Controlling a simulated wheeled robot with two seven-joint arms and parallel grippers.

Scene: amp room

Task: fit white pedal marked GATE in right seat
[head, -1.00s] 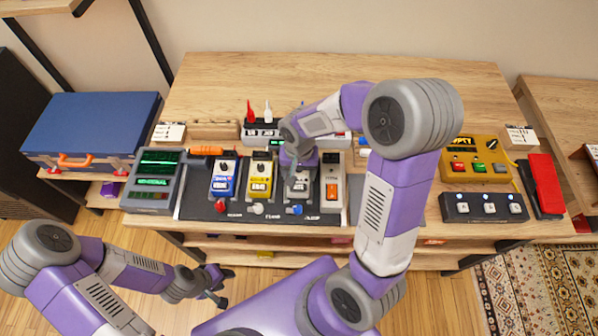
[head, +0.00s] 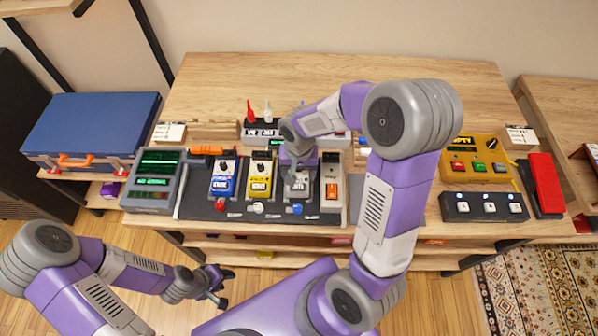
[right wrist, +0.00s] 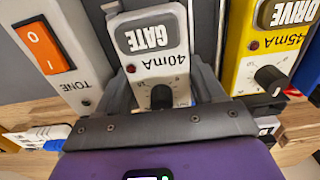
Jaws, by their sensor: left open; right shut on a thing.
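The white GATE pedal (head: 297,187) is at the right-hand place of the pedal row on the dark board (head: 260,214). In the right wrist view the pedal (right wrist: 152,45) shows the words GATE and 40mA and a dark knob. My right gripper (head: 299,168) is over its rear part, shut on it, with a finger along each side. I cannot tell whether the pedal's underside is fully down in the seat. A blue plug (head: 296,209) lies in front of it. My left gripper (head: 217,289) is open and empty, low in front of the table.
The yellow DRIVE pedal (head: 260,181) and a blue pedal (head: 223,181) stand left of it. The white TONE unit (head: 331,188) stands close on the right. A screened unit (head: 153,182) and gold box (head: 478,160) flank the board.

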